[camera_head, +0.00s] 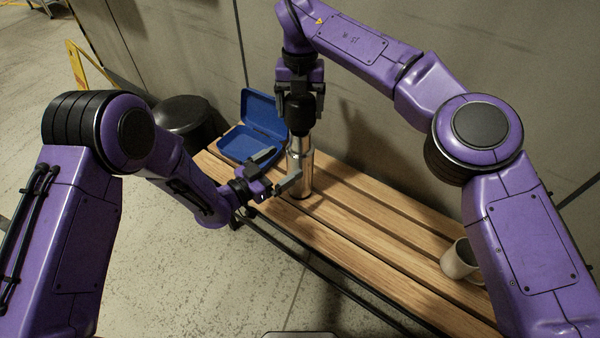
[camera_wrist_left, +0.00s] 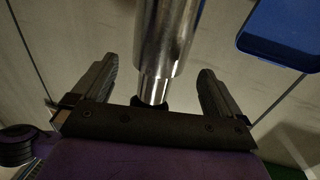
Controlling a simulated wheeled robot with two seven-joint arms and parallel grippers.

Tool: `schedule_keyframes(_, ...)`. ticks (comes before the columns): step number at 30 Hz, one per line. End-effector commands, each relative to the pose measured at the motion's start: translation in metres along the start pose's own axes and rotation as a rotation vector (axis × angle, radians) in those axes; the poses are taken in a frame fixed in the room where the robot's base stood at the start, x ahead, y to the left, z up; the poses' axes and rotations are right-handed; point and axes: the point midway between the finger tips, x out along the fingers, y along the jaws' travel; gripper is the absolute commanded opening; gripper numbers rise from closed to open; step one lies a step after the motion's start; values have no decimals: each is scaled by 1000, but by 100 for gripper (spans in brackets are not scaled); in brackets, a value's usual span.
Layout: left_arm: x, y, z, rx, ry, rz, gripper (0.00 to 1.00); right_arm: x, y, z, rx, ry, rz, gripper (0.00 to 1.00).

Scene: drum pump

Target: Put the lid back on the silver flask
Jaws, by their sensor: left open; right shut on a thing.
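The silver flask (camera_head: 302,178) stands upright on the wooden bench. My left gripper (camera_head: 277,169) is open beside it, and one finger overlaps the flask's lower left side in the head view. In the left wrist view the flask (camera_wrist_left: 166,40) shows between the two spread fingers, with a narrower shiny part (camera_wrist_left: 154,88) at its top end, low in the picture. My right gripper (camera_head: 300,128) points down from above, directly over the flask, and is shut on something.
An open blue box (camera_head: 246,143) lies on the bench behind and left of the flask. A black round stool or bin (camera_head: 183,118) stands beyond the left end. The bench's middle (camera_head: 370,235) is clear.

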Motion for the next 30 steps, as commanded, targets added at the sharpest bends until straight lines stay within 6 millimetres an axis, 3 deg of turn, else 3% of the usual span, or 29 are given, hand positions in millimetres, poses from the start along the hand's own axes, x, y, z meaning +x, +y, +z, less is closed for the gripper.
schedule_keyframes(6,44,0,1,1,1,1,100,0,0,0,-1,0,0,50)
schedule_keyframes(12,74,0,1,-1,0,0,100,0,0,0,-1,0,0,50)
schedule_keyframes(25,85,0,0,-1,-1,-2,100,0,0,0,-1,0,0,50)
schedule_keyframes(30,85,0,0,-1,-1,-2,45,0,0,0,-1,0,0,50)
